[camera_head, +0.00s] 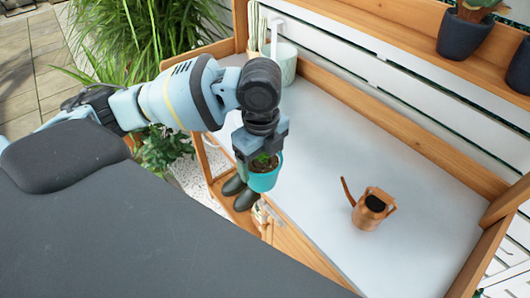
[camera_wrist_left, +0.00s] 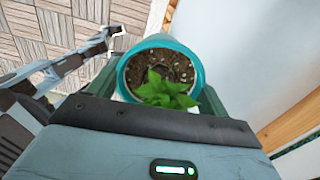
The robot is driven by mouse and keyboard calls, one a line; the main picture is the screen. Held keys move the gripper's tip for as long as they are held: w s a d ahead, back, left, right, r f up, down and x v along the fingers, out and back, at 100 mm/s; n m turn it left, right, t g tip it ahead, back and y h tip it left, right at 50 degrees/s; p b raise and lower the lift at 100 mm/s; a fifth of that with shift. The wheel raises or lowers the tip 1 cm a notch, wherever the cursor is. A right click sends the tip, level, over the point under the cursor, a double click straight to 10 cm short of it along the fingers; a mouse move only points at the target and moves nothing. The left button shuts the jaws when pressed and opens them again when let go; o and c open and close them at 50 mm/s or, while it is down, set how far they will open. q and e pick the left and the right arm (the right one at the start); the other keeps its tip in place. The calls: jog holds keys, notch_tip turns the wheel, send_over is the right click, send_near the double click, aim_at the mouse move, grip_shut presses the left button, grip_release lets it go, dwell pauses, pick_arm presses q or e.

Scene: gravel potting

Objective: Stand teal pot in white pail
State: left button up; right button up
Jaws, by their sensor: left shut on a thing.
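The teal pot (camera_head: 264,178) holds dark soil and a small green plant. My left gripper (camera_head: 262,155) is shut on its rim and holds it upright near the front left edge of the bench. In the left wrist view, the teal pot (camera_wrist_left: 188,62) sits between the fingers of my left gripper (camera_wrist_left: 160,95), and I look down on its soil and leaves. No thing is clearly the white pail in either view. A pale whitish-green container (camera_head: 287,62) stands at the back left corner of the bench, partly behind my arm. My right gripper is out of view.
A copper watering can (camera_head: 372,208) stands on the right part of the grey bench top (camera_head: 330,150). Dark pots (camera_head: 462,35) stand on the upper shelf. The bench middle is clear.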

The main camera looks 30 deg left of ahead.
pick_arm(q)
jog(key=n, duration=0.5)
jog(key=shift+s+d, duration=0.2)
jog(key=shift+s, duration=0.05)
jog(key=n, duration=0.6)
jog(key=shift+s+d, duration=0.25)
jog(key=shift+s, duration=0.1)
jog(key=n, duration=0.5)
jog(key=shift+s+d+f+n, duration=0.1)
jog(key=shift+s+d+n, duration=0.05)
jog(key=shift+s+n, duration=0.2)
jog(key=n, duration=0.4)
jog(key=shift+s+d+n, duration=0.15)
jog(key=shift+s+n, duration=0.05)
jog(key=shift+n, duration=0.05)
